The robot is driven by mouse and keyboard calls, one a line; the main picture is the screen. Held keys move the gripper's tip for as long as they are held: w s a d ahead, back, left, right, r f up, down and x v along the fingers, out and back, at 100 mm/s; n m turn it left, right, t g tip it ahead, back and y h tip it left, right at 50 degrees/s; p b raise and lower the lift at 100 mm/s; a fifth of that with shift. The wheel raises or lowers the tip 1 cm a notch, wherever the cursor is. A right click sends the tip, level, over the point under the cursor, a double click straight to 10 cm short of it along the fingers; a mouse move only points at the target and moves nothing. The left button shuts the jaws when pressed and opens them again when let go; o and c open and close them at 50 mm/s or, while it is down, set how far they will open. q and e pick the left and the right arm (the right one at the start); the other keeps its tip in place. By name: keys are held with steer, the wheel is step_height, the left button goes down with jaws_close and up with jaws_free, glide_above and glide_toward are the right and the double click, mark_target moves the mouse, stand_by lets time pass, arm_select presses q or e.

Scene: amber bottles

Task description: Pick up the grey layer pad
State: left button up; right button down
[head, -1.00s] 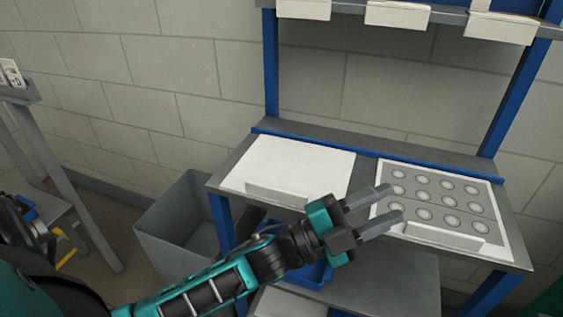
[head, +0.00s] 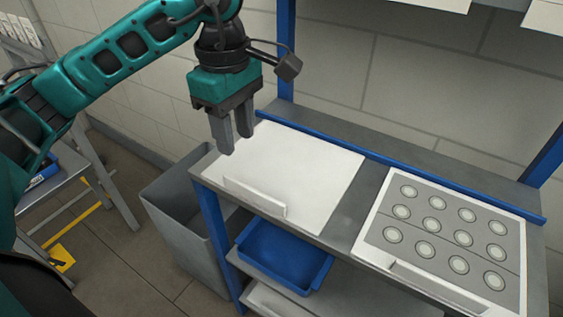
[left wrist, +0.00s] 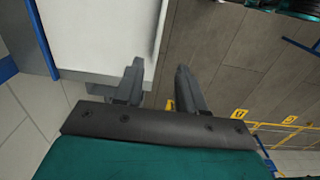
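A grey panel (head: 452,232) with rows of pale round spots lies inside a white-rimmed tray (head: 375,256) on the right of the bench. I take it for the grey layer pad, but cannot tell whether the spots are on it or show through it. My left gripper (head: 235,141) is well to its left, pointing down over the back left of a plain white tray or box (head: 310,173). Its fingers are apart with nothing between them, as the left wrist view also shows (left wrist: 160,66). My right gripper is not in view.
A blue tray (head: 284,255) sits on the lower shelf (head: 350,297). A grey bin (head: 178,215) stands left of the bench. Blue posts (head: 286,50) and a blue back rail (head: 430,172) frame the bench. White label-like plates hang above.

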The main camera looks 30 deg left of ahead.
arm_select(q)
steer(key=b, duration=0.1)
glide_above(240, 183)
steer(key=f, duration=0.7)
steer(key=shift+s+d+f, duration=0.1)
steer(key=shift+s+d, duration=0.1)
steer(key=shift+w+a+f, duration=0.1)
steer(key=shift+w+f, duration=0.05)
steer(key=shift+f, duration=1.25)
steer(key=shift+w+a+f, duration=0.1)
steer(key=shift+f, duration=1.25)
jaws_close()
